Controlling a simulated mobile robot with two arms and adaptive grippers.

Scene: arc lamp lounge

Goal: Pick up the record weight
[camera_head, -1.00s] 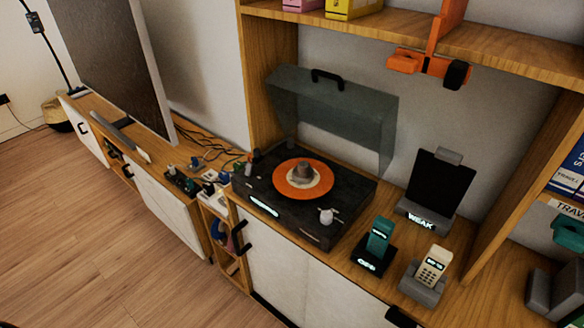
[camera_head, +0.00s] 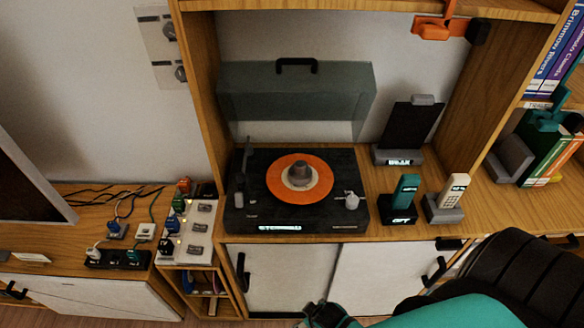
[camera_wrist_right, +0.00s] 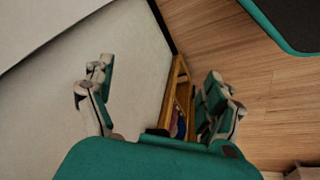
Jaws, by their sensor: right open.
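The record weight (camera_head: 299,172) is a small grey knob standing at the centre of an orange record (camera_head: 316,190). The record lies on a black turntable (camera_head: 255,205) whose tinted lid (camera_head: 296,100) is raised behind it. My right gripper (camera_wrist_right: 158,70) is open and empty in the right wrist view, facing a pale cabinet front and the wood floor. In the head view, part of my right gripper (camera_head: 327,315) shows at the bottom edge, low in front of the cabinet and well apart from the weight. My left gripper is not in view.
A teal phone (camera_head: 405,193) and a cream phone (camera_head: 452,190) stand in docks right of the turntable, with a dark tablet stand (camera_head: 408,130) behind. Plugs and a power strip (camera_head: 118,259) lie left. A shelf (camera_head: 380,8) with an orange clamp (camera_head: 436,27) hangs above.

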